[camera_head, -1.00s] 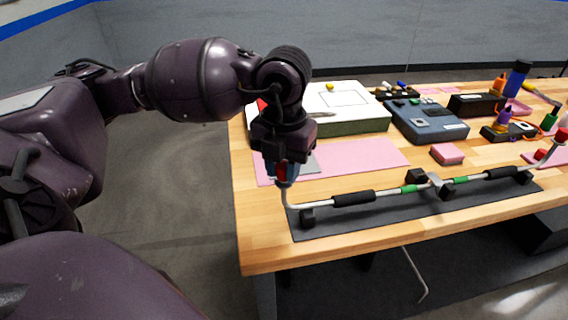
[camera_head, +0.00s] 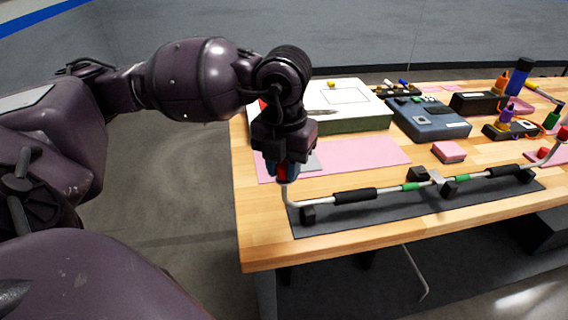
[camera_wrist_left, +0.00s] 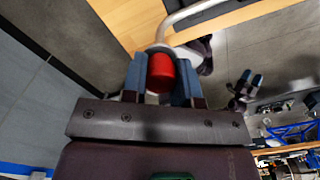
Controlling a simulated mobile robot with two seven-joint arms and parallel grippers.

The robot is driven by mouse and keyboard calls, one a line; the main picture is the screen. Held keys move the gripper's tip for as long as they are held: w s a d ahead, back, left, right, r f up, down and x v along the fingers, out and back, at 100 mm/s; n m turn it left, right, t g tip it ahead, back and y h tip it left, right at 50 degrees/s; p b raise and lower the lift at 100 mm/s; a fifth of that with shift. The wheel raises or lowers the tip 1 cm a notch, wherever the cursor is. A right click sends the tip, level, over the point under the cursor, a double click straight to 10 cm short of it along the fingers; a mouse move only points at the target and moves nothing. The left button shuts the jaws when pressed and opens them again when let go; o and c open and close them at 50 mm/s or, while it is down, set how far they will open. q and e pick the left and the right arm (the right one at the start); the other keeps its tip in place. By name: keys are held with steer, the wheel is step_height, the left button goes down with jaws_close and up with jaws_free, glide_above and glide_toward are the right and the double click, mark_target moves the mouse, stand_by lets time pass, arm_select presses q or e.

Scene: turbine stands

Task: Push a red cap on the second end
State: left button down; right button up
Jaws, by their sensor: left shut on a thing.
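My left gripper (camera_head: 283,170) is shut on a red cap (camera_wrist_left: 161,73), with a blue finger on each side of it. It is at the upturned left end of the bent metal tube (camera_head: 289,195). The tube's end meets the cap in the left wrist view; how far the cap sits on it is hidden. The tube lies across black supports on a dark mat (camera_head: 400,212). Its right end carries another red cap (camera_head: 563,132). A dark gripper with bluish fingers (camera_wrist_left: 246,83), seemingly my right one, shows small in the left wrist view; its opening is unclear.
A pink mat (camera_head: 350,156) lies behind the tube, with a pink block (camera_head: 448,152) to its right. A white-topped box (camera_head: 345,108) and a blue case (camera_head: 428,120) stand farther back. Bottles and tools crowd the right back. The table's front strip is bare.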

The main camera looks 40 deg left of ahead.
arm_select(q)
steer(key=shift+s+f, duration=0.15)
steer(key=shift+f, duration=0.45)
steer(key=c, duration=0.9)
jaws_free()
steer(key=shift+o, duration=0.5)
steer(key=shift+d, duration=0.15)
steer(key=shift+w+a, duration=0.2)
steer(key=shift+a, duration=0.05)
steer(key=shift+o, duration=0.8)
steer(key=shift+r, duration=0.15)
steer(key=shift+d, duration=0.1)
steer(key=shift+r, duration=0.1)
